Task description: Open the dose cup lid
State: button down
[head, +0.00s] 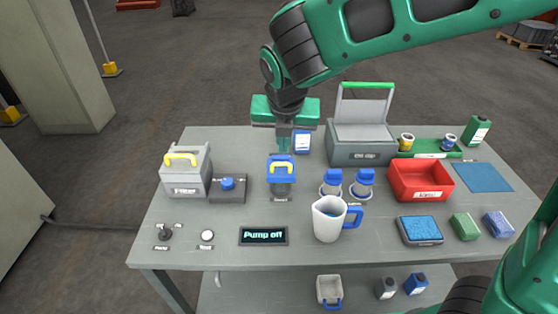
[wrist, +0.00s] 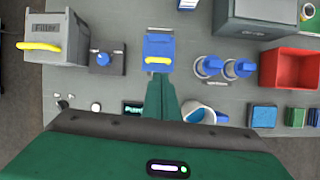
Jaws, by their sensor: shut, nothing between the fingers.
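The dose cup (head: 281,190) is a dark grey body in the middle of the table. Its blue lid (head: 281,175) lies on top and looks closed, with a yellow handle (head: 282,165) at its front edge. In the wrist view the blue lid (wrist: 158,44) and its yellow handle (wrist: 158,60) show just beyond my fingers. My gripper (head: 283,150) points down, shut and empty, above or just behind the lid in the head view; the exact gap cannot be told. The gripper (wrist: 160,82) also shows at the lower middle of the wrist view.
Left stand a grey filler box (head: 186,175) and a blue-knobbed block (head: 228,188). A "Pump off" display (head: 263,236) lies in front.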

send_over(280, 177)
jog(key=shift+n, duration=0.4)
notch_tip(280, 177, down, 9)
jog(key=shift+a+r, duration=0.1)
dwell(0.7)
dwell(1.4)
